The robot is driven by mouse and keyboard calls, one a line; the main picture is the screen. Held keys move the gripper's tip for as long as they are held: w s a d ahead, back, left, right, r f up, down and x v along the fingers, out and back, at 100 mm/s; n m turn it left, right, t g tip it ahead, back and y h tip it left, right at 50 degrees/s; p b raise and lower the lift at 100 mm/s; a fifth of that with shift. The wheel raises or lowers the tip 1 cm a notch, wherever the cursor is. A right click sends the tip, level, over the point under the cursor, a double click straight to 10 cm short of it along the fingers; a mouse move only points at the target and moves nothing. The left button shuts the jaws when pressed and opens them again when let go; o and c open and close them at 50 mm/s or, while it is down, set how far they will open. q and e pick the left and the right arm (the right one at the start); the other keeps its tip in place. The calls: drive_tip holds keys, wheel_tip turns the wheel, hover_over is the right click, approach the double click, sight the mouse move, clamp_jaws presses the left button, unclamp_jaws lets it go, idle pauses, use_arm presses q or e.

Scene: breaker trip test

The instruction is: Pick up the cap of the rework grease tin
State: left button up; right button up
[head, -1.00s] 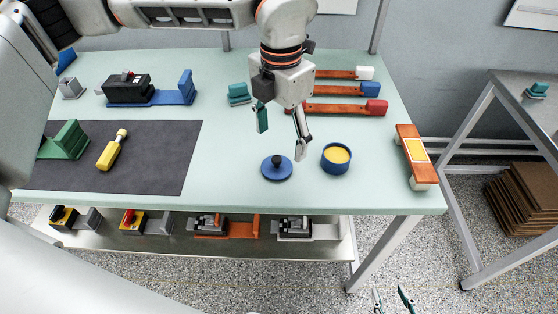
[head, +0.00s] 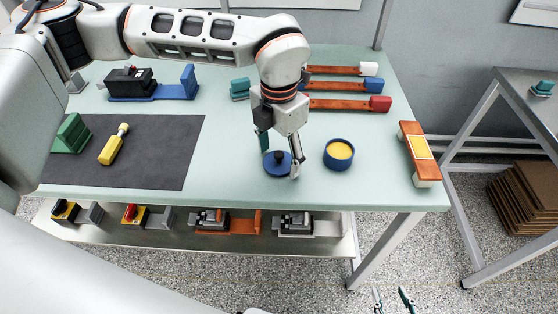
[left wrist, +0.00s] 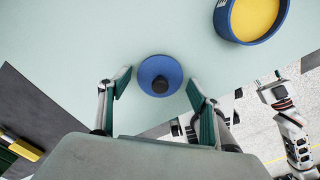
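The blue cap (head: 277,170) of the grease tin lies flat on the table, with a dark knob on top. The open blue tin (head: 339,154) with yellow grease stands to its right. My left gripper (head: 278,161) is open and low over the cap, its fingers on either side of it. In the left wrist view the cap (left wrist: 160,75) sits between and just beyond the open fingertips, with the tin (left wrist: 252,20) at upper right. Contact with the cap cannot be told. My right gripper (head: 393,298) is open and empty, low at the bottom edge, over the floor.
A dark mat (head: 150,165) with a yellow-handled tool (head: 113,146) lies to the left. An orange block with a yellow label (head: 418,152) stands at the right edge. Table space around the cap and tin is clear.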

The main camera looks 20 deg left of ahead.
use_arm(q)
drive_tip(key=c, duration=0.6)
use_arm(e)
drive_tip(key=shift+w+r, duration=0.1)
drive_tip(key=shift+w, duration=0.15)
use_arm(q)
drive_tip(key=shift+r, duration=0.1)
